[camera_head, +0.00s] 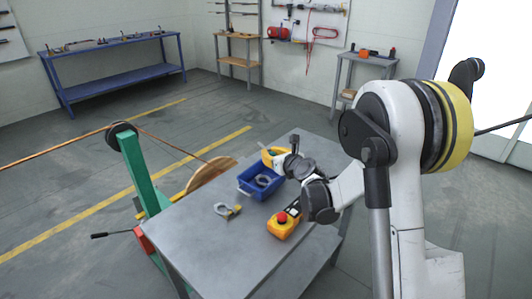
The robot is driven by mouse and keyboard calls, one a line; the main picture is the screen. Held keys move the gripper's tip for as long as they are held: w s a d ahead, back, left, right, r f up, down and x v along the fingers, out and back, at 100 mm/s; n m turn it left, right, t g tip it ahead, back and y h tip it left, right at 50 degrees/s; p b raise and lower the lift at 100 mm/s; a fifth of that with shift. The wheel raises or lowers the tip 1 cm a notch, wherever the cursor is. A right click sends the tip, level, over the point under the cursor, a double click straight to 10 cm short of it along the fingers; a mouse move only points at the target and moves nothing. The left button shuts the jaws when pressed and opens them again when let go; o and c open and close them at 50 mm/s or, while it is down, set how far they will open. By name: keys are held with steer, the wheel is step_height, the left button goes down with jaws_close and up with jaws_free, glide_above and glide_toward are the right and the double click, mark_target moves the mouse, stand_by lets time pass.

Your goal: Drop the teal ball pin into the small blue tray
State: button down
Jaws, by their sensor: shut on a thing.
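The small blue tray (247,190) sits on the grey metal table, with a grey ring-like thing inside it. My arm reaches in from the right. My gripper (281,161) is small and dark in this view, above the table at the tray's back right edge. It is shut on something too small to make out. I cannot pick out the teal ball pin anywhere; the gripper and wrist may hide it. I cannot tell whether the gripper is over the tray or just behind it.
A yellow pendant with a red button (283,224) lies in front of my arm. A grey shackle-like part with a yellow end (228,211) lies left of it. A yellow thing (267,155) is behind the tray. The front of the grey table (215,255) is clear. A green post (138,170) stands left.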

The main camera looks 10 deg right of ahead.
steer(key=shift+a+f+b, duration=0.1)
steer(key=shift+f+b, duration=0.9)
steer(key=shift+f, duration=0.95)
steer(key=c, duration=1.3)
jaws_free()
steer(key=shift+c, duration=0.2)
steer(key=shift+s, duration=0.1)
steer(key=v, duration=1.2)
